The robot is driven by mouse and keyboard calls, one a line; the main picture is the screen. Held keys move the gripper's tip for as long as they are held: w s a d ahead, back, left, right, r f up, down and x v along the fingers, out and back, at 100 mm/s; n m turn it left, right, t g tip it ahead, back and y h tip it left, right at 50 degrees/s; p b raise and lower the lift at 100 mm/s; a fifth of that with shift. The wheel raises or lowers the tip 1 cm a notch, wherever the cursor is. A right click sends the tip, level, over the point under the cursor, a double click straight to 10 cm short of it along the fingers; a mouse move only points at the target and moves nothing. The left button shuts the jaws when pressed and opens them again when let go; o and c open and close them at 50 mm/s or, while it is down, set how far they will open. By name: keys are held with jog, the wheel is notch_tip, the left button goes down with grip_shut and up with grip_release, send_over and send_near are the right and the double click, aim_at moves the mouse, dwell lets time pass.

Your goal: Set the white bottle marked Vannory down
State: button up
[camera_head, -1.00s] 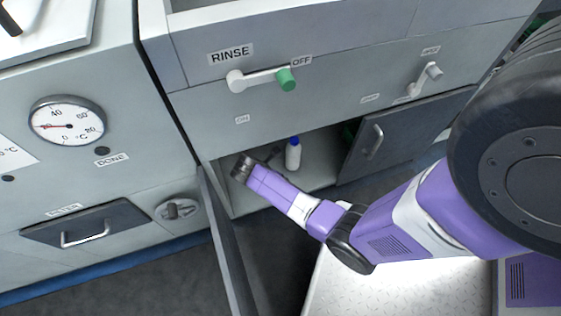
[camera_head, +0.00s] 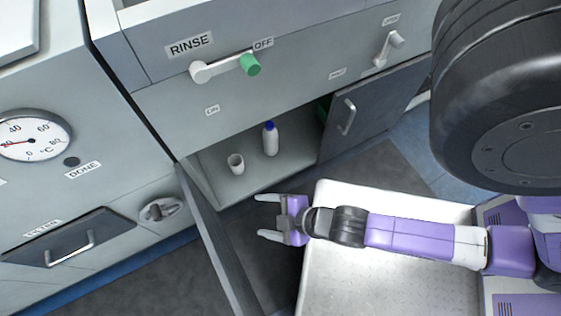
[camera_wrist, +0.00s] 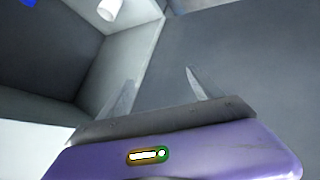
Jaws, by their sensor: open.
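A white bottle with a blue cap (camera_head: 270,140) stands upright inside the open cupboard in the head view; its marking is too small to read. In the wrist view a blue patch (camera_wrist: 28,3) shows at the top left edge, perhaps its cap. My gripper (camera_head: 264,217) is open and empty, outside the cupboard and in front of it, with its fingers pointing left. In the wrist view my gripper's two fingers (camera_wrist: 158,90) stand apart with nothing between them.
A white cup (camera_head: 236,164) stands in the cupboard (camera_head: 211,168), left of the bottle. An open door (camera_head: 215,245) stands at the cupboard's left side, and a dark panel with a handle (camera_head: 368,112) is at its right. A green-ended RINSE lever (camera_head: 226,70) is above.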

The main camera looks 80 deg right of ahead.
jog(key=s+r+m+t, duration=0.2)
jog(key=r, duration=0.9)
jog(key=s+a+r+m+t+y, duration=0.1)
jog(key=s+r+m+t, duration=0.1)
jog(key=r, duration=0.9)
jog(key=shift+s+r+m+t+y, duration=0.15)
jog(key=shift+s+m+t+y, duration=0.15)
jog(key=shift+m+t, duration=0.35)
notch_tip(320, 180, up, 27)
jog(key=p, duration=2.6)
jog(key=shift+s+a+f, duration=0.2)
jog(key=shift+s, duration=0.2)
